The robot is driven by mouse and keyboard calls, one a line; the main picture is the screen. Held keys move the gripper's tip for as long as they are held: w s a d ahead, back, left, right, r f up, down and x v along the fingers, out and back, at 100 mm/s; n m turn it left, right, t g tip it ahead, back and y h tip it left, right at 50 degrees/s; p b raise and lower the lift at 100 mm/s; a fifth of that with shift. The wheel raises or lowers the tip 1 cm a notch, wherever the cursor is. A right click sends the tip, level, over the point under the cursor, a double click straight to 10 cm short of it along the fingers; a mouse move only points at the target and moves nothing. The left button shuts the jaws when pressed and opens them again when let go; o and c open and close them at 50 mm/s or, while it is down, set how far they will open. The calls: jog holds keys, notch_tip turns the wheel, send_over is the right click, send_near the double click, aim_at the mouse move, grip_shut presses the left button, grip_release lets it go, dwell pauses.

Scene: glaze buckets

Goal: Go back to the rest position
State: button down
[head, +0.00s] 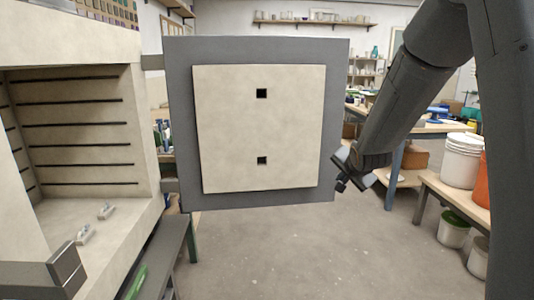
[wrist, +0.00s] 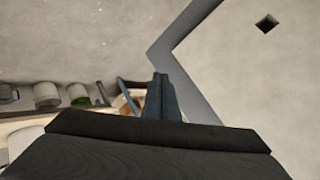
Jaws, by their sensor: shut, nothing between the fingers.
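My gripper (head: 341,182) is at the lower right edge of the open kiln door (head: 225,130), seen in the head view. Its fingers are shut with nothing between them. Whether they touch the door edge I cannot tell. In the wrist view the shut fingers (wrist: 160,98) point toward the corner of the door's grey frame (wrist: 185,85). The door is a cream panel with two small dark square holes, set in a grey frame. My arm comes down from the upper right in the head view.
The kiln chamber (head: 150,120) stands open at the left, with grooved walls and small pale pieces (head: 84,234) on its floor. A white bucket (head: 461,160) and an orange bucket (head: 482,183) stand on a bench at the right. The concrete floor (head: 310,255) in the middle is clear.

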jog(key=s+a+f+n+g+p, duration=0.1)
jog(key=s+a+n+g, duration=0.1)
jog(key=s, duration=1.1)
jog(key=s+a+f+n+g+p, duration=0.1)
jog(key=s+n+g, duration=0.3)
jog(key=s, duration=0.9)
jog(key=s+a+f+n+g+p, duration=0.1)
jog(key=s+a+f+n+g, duration=0.2)
jog(key=s, duration=1)
jog(key=shift+a+n+g+y, duration=0.35)
jog(key=shift+n+g, duration=0.25)
jog(key=shift+n, duration=0.1)
